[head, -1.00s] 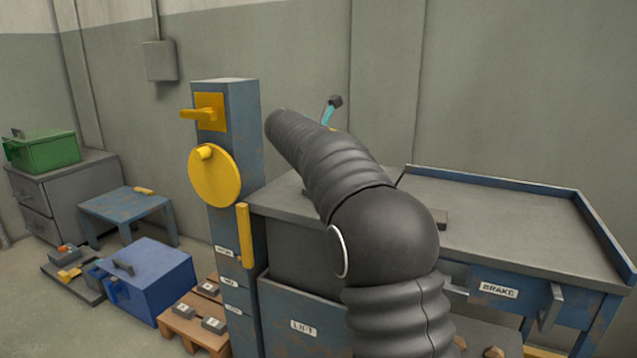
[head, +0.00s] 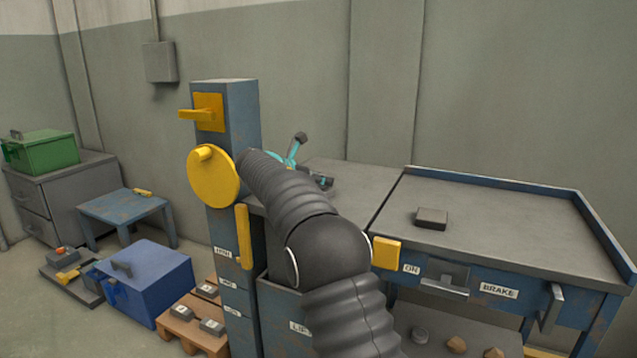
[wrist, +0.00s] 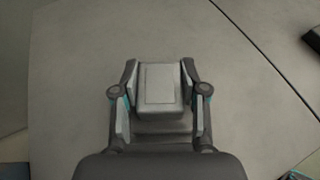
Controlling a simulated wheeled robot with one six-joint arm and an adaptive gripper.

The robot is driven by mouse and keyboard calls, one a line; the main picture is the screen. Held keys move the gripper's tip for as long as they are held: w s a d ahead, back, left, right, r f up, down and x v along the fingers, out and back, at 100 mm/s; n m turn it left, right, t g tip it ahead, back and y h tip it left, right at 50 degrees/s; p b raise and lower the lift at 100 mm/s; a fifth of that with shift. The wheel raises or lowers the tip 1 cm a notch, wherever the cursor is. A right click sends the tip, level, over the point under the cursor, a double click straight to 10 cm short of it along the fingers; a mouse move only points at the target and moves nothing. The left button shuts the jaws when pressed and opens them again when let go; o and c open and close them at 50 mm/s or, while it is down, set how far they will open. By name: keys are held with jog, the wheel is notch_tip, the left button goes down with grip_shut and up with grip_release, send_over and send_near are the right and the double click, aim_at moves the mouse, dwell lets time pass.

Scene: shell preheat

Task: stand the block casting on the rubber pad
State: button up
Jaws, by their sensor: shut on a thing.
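The block casting (wrist: 160,84) is a pale grey block with a lighter rectangle on its top. In the wrist view my gripper (wrist: 160,72) is shut on it, one finger on each side. Below it is the grey bench top (wrist: 80,60); I cannot tell the gap. In the head view my gripper (head: 312,165) is partly hidden behind my arm, over the left bench, and the casting is not clear there. A dark flat slab (head: 431,218), likely the rubber pad, lies bare on the rimmed right table, to the right of my gripper.
The right table (head: 520,225) has a raised blue rim at its back and right, with much free room. A blue post (head: 226,120) with a yellow wheel (head: 214,177) stands at left of the bench. A yellow block (head: 386,252) is at the table's front, beside levers.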

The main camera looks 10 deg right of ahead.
jog(key=shift+f, duration=0.15)
jog(key=o, duration=1.2)
jog(key=shift+o, duration=0.2)
